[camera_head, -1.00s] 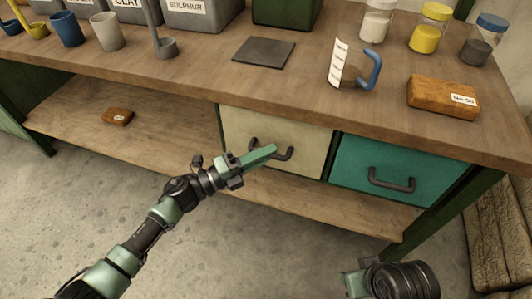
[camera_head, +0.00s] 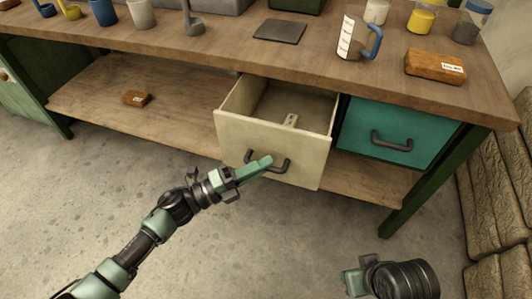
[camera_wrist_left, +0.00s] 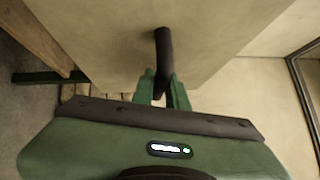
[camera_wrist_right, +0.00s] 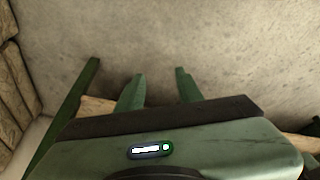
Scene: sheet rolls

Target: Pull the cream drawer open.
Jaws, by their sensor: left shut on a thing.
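The cream drawer (camera_head: 240,134) is pulled part way out from under the workbench, and its inside shows in the head view. A small pale object (camera_head: 291,120) lies in it. My left gripper (camera_head: 266,161) is at the drawer's front, shut on its dark handle (camera_head: 284,165). The left wrist view shows the handle (camera_wrist_left: 162,50) between the two green fingers (camera_wrist_left: 162,90). My right gripper (camera_head: 352,284) is low at the bottom of the head view, away from the drawer. In the right wrist view its fingers (camera_wrist_right: 159,86) are apart with nothing between them.
A teal drawer (camera_head: 398,135) is shut, right of the cream one. The bench top (camera_head: 200,45) holds a dark plate (camera_head: 280,31), a measuring jug (camera_head: 352,38), jars and a brown block (camera_head: 435,67). A small brown block (camera_head: 136,98) lies on the lower shelf. The floor in front is clear.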

